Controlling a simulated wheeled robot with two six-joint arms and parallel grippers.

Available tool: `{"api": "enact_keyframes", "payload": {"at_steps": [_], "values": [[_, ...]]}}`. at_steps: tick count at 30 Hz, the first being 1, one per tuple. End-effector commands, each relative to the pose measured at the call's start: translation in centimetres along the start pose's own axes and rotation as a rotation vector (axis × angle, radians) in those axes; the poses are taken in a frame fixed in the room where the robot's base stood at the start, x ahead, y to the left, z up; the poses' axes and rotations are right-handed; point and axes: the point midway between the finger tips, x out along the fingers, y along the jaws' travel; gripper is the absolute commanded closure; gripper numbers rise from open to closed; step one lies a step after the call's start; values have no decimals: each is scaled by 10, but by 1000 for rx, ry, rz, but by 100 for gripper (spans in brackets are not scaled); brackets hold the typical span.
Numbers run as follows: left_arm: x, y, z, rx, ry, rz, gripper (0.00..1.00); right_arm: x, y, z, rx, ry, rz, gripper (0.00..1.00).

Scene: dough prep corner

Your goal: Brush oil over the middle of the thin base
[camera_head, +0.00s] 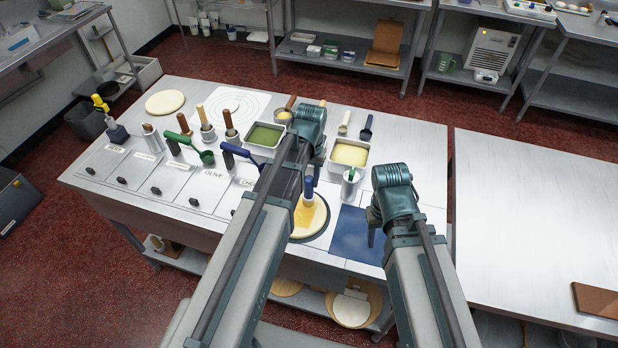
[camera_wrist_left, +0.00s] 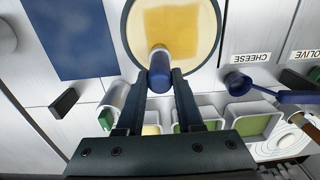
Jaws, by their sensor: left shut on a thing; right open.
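The thin base (camera_head: 314,226) is a pale round on a dark round plate or board near the table's front edge. A yellow-orange oily patch (camera_wrist_left: 178,32) covers much of its middle, with a pale rim around it. My left gripper (camera_wrist_left: 160,88) is shut on a blue-handled brush (camera_wrist_left: 160,70), which also shows in the head view (camera_head: 308,186). My right gripper (camera_head: 374,222) is open and empty over the blue mat (camera_head: 356,236).
A green-filled tray (camera_head: 265,137) and a yellow-filled tray (camera_head: 349,154) stand behind the base. A metal canister (camera_head: 350,186) stands to its right.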

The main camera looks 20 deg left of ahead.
Motion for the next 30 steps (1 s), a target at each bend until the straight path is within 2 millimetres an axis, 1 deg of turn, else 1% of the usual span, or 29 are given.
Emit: {"api": "enact_keyframes", "payload": {"at_steps": [1, 13, 16, 30], "values": [[-12, 0, 0, 0, 0, 0, 100, -12, 1, 1, 1, 0, 0, 50], [-58, 0, 0, 0, 0, 0, 100, -57, 5, 3, 9, 0, -2, 50], [-61, 0, 0, 0, 0, 0, 100, -60, 6, 4, 9, -1, -2, 50], [-58, 0, 0, 0, 0, 0, 100, -58, 5, 4, 9, -1, -2, 50]]}}
